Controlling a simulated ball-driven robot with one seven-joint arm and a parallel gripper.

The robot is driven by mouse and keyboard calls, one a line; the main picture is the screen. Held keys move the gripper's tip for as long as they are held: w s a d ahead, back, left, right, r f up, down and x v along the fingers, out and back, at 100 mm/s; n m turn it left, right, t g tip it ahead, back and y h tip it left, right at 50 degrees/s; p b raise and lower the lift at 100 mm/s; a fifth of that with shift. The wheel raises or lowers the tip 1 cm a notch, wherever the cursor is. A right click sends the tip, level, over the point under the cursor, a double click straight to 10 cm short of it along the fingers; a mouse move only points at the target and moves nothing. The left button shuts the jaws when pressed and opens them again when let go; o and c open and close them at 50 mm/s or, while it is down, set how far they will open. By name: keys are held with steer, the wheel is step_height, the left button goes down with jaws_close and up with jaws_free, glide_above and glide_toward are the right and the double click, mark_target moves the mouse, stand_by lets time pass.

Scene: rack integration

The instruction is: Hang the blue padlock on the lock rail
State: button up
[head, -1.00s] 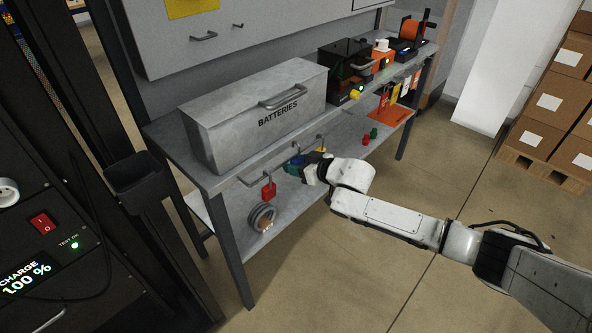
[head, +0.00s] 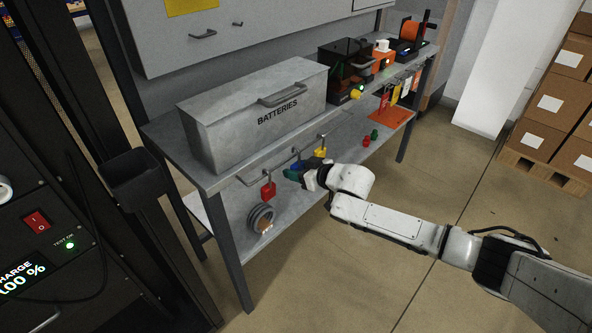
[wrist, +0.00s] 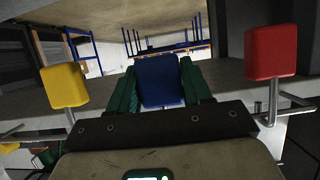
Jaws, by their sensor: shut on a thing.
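The blue padlock (wrist: 158,80) is between the green fingers of my gripper (wrist: 157,92) in the wrist view. The fingers are shut on its sides. In the head view my gripper (head: 296,173) is just in front of the lock rail (head: 283,165), below its middle, with the blue padlock mostly hidden by the fingers. I cannot tell whether its shackle touches the rail. A red padlock (head: 268,190) hangs toward the rail's left end and also shows in the wrist view (wrist: 271,52). A yellow padlock (head: 320,152) hangs at its right end, also in the wrist view (wrist: 64,85).
The rail runs along the front edge of a grey bench (head: 215,183). A batteries box (head: 250,125) stands on top. A coil (head: 261,217) lies on the lower shelf, with small red and green items (head: 370,137) farther right. Floor in front is clear.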

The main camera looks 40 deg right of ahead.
steer(key=shift+f+b, duration=0.5)
steer(key=shift+f, duration=0.05)
steer(key=o, duration=1.3)
steer(key=shift+s, duration=0.1)
steer(key=p+v, duration=0.1)
steer(key=v, duration=0.9)
steer(key=shift+s+r, duration=0.25)
steer(key=shift+s, duration=0.05)
